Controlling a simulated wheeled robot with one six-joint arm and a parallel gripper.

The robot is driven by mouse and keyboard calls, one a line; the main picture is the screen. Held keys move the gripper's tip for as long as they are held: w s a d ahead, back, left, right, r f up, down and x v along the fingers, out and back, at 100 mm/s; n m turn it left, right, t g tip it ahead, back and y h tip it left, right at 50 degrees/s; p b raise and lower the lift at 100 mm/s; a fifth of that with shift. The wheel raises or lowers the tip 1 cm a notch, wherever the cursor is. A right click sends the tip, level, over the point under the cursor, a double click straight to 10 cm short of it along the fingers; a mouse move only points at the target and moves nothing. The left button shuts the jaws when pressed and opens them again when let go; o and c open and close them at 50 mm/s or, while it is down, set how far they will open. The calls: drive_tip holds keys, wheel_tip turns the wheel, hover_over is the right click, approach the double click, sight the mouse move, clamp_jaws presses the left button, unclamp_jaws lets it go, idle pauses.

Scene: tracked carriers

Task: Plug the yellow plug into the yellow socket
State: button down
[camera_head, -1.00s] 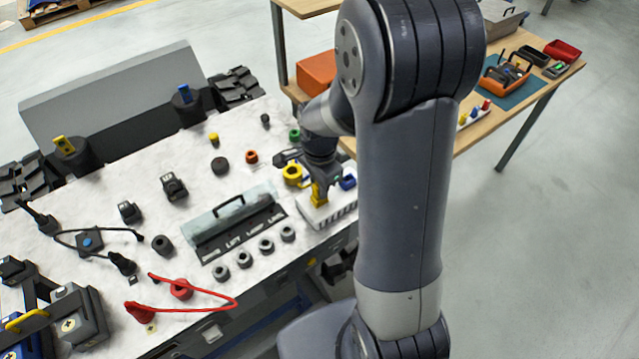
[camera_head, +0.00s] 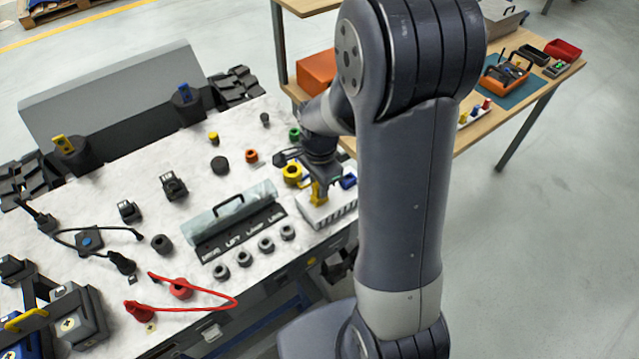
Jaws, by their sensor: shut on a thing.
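The yellow plug (camera_head: 318,192) is upright at the white slotted tray (camera_head: 335,212), at the right end of the light worktop. My gripper (camera_head: 319,178) is above it, pointing down and shut on its upper part. I cannot tell whether the plug rests in the tray or is just clear of it. A yellow ring-shaped socket (camera_head: 292,173) stands on the worktop just left of my gripper. A blue plug (camera_head: 348,182) sits in the tray beside the yellow one. My arm hides the area to the right.
A green socket (camera_head: 294,134) and an orange one (camera_head: 251,156) stand behind. A long grey cover with a handle (camera_head: 232,211) and several grey round sockets (camera_head: 266,245) lie left of the tray. A red cable (camera_head: 205,292) loops near the front edge.

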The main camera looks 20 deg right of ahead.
drive_tip(key=shift+f, duration=0.3)
drive_tip(key=c, duration=1.2)
unclamp_jaws()
wheel_tip(320, 180, up, 11)
drive_tip(key=shift+f+b, duration=0.1)
drive_tip(key=shift+b, duration=0.2)
wheel_tip(320, 180, down, 11)
drive_tip(key=shift+r, duration=0.1)
drive_tip(key=shift+r+p, duration=0.35)
